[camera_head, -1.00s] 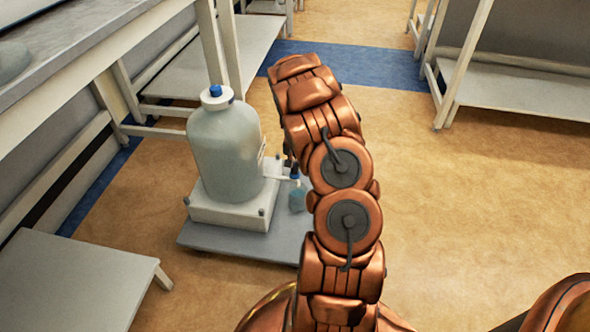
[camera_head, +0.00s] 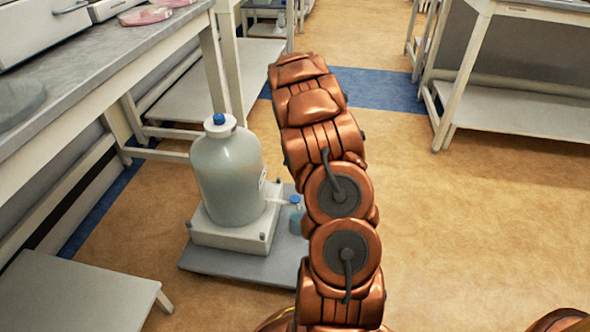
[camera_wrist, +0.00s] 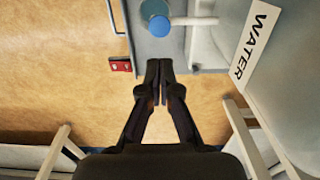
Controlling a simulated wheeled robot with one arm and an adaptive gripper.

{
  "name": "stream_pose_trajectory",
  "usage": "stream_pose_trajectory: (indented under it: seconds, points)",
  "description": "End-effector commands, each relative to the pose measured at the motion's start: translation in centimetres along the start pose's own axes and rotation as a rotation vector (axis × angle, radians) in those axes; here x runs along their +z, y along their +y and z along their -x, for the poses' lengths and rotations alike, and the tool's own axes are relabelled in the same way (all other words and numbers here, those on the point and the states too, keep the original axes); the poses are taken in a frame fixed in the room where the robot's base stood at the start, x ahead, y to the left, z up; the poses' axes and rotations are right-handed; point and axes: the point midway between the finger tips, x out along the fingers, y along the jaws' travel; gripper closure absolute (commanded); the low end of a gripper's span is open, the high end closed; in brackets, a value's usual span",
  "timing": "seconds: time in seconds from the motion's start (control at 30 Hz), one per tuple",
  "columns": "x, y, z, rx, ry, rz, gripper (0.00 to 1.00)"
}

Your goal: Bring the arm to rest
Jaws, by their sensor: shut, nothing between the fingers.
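My copper-coloured arm (camera_head: 340,190) rises in the middle of the head view and bends away at its upper end. My gripper is hidden behind the arm in the head view. In the wrist view my gripper (camera_wrist: 159,75) has its two dark fingers together with nothing between them.
A large water bottle (camera_head: 228,175) with a blue cap stands on a white base on a grey platform (camera_head: 225,262), left of my arm. A lab bench (camera_head: 120,60) runs along the left. A low white table (camera_head: 75,295) is front left. Floor (camera_head: 470,220) to the right is clear.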

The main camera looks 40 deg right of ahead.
Motion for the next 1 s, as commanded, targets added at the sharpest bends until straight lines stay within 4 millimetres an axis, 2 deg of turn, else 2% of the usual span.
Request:
stream_pose_trajectory:
  seconds: [0.33, 0.47, 0.57, 0.67, 1.0]
  points:
    - [0.0, 0.0, 0.1, 0.000, 0.001, 0.000, 1.00]
    - [0.7, -0.5, 2.0, 0.005, 0.002, 0.015, 1.00]
    - [2.0, -1.2, 5.4, 0.014, 0.001, 0.041, 1.00]
    - [4.2, -2.0, 9.7, 0.028, -0.001, 0.080, 1.00]
    - [13.1, -4.5, 23.0, 0.055, -0.023, 0.224, 1.00]
